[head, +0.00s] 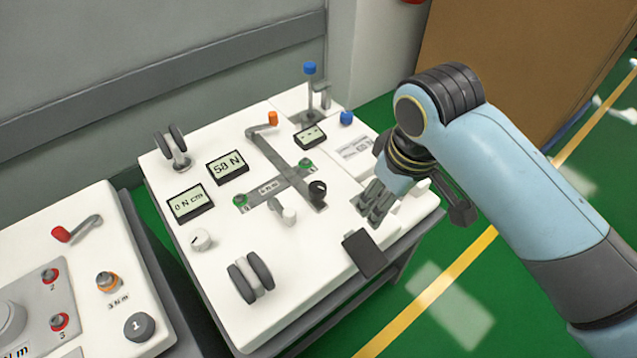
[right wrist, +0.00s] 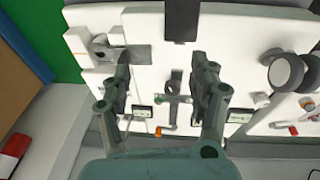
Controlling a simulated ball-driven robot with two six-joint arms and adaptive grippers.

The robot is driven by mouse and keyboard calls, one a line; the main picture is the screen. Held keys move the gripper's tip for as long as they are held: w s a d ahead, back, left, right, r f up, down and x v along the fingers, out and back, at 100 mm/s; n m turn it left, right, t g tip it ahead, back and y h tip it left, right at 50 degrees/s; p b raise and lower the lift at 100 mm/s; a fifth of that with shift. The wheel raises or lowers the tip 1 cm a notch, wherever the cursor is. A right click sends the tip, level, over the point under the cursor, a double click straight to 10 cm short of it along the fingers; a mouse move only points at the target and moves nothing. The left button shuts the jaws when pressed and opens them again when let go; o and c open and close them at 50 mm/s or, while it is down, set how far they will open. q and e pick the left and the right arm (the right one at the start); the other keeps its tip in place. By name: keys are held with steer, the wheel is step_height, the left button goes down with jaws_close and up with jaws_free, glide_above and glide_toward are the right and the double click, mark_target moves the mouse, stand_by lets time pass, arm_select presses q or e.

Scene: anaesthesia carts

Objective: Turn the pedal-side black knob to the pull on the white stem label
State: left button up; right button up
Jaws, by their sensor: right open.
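The black knob (head: 317,190) stands at the near right end of the grey bars on the white cart top, on the side of the black pedal (head: 363,253). A small white label (head: 268,187) lies on a grey bar left of the knob; its print is too small to read. My right gripper (head: 376,208) is right of the knob, apart from it, fingers pointing down toward the cart top. In the right wrist view its fingers (right wrist: 162,75) are spread and empty, with the knob (right wrist: 175,76) seen between them. My left gripper is not in view.
An orange handle (head: 273,118), a blue-topped post (head: 310,69), a white knob (head: 201,240) and displays (head: 226,167) share the cart top. Grey rollers (head: 251,278) stand at its near edge. A second cart (head: 70,210) is at left. Green floor is open at right.

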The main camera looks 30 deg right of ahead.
steer(key=n+g, duration=0.2)
glide_above(318, 187)
steer(key=shift+y, duration=0.4)
step_height(318, 187, down, 11)
steer(key=b, duration=0.3)
steer(key=shift+f, duration=0.1)
steer(key=shift+c, duration=0.3)
